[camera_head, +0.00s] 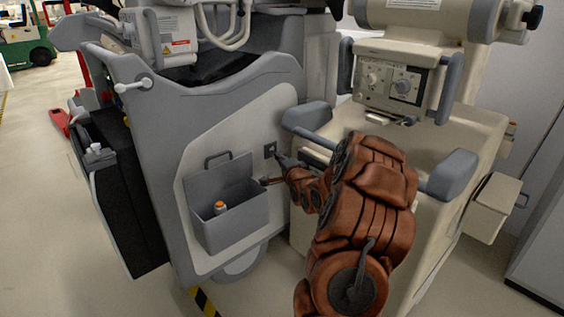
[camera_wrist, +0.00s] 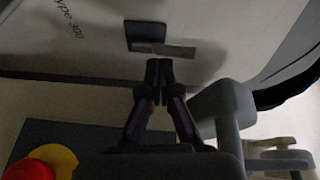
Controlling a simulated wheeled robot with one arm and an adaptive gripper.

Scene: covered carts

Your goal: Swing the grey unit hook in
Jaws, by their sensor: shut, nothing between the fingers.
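The grey unit hook shows in the wrist view as a flat grey bar (camera_wrist: 168,50) on a dark square plate (camera_wrist: 144,35), fixed to a pale panel. The bar sticks out to the right, along the panel in this view. In the head view the dark plate (camera_head: 270,149) sits on the grey unit's pale panel; the bar is too small to make out there. My gripper (camera_wrist: 159,66) is shut and empty. Its fingertips are just below the bar in the wrist view; I cannot tell whether they touch it. In the head view my arm partly hides the gripper.
A grey open-lidded box (camera_head: 233,226) holding an orange-topped item (camera_head: 220,207) is on the same panel. A beige cart (camera_head: 465,135) with grey bumpers (camera_head: 453,174) stands close on the right. A red knob (camera_wrist: 28,170) shows in the wrist view's lower left corner.

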